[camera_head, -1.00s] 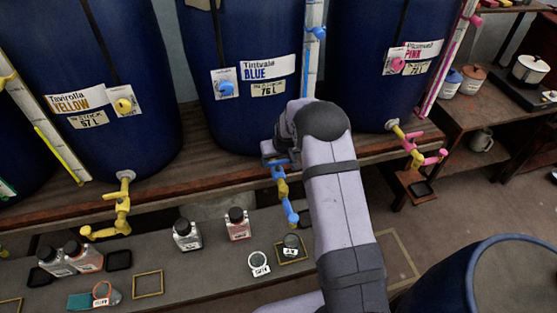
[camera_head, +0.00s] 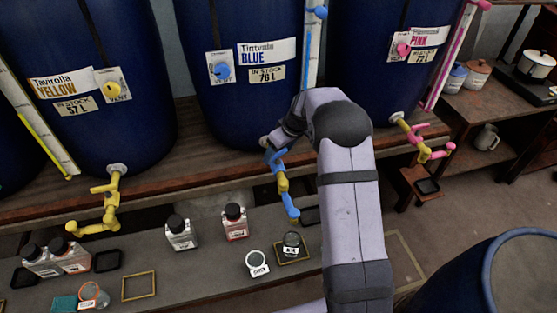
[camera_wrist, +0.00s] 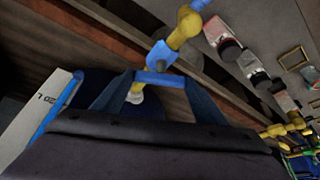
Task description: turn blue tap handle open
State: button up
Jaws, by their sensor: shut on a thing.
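The blue tap (camera_head: 283,184) hangs below the Tintvale BLUE vat (camera_head: 250,110), with a yellow middle and a blue spout pointing down. Its blue handle (camera_head: 277,156) is slanted in the head view. In the wrist view the handle (camera_wrist: 160,78) lies between the fingertips of my gripper (camera_wrist: 157,84), which is shut on it. In the head view my gripper (camera_head: 271,146) is mostly hidden behind my own wrist and forearm. No flow from the spout is visible.
The yellow tap (camera_head: 111,200) stands to the left and the pink tap (camera_head: 418,143) to the right. Below are a bench (camera_head: 200,275) with several bottles, a round-lidded jar (camera_head: 291,245) in a square frame, and a white-ringed lid (camera_head: 257,263). A blue barrel (camera_head: 480,270) is at lower right.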

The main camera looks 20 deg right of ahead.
jog(key=n+b, duration=0.1)
jog(key=n+y+b, duration=0.1)
jog(key=shift+w+d+f+n+g, duration=0.1)
jog(key=shift+d+f+n+g, duration=0.05)
jog(key=shift+n+g, duration=0.2)
jog(key=n, duration=0.3)
jog(key=shift+g+y, duration=0.35)
jog(key=shift+y, duration=0.05)
jog(key=shift+w+r+n+g+p, duration=0.15)
jog(key=shift+n+g+p, duration=0.15)
jog(key=shift+n, duration=0.35)
jog(key=shift+s+r+n+g+p, duration=0.1)
jog(key=shift+r+n+g+p, duration=0.1)
jog(key=shift+n+p, duration=0.3)
jog(key=shift+w+d+f+n+g+y+p, duration=0.1)
jog(key=shift+n+g+y+p, duration=0.1)
jog(key=shift+n+p, duration=0.35)
jog(key=shift+w+f+n+g+y+p, duration=0.1)
jog(key=shift+n+g+p, duration=0.15)
jog(key=shift+n, duration=0.8)
jog(key=o, duration=1.1)
jog(key=shift+c, duration=0.2)
jog(key=shift+r, duration=0.1)
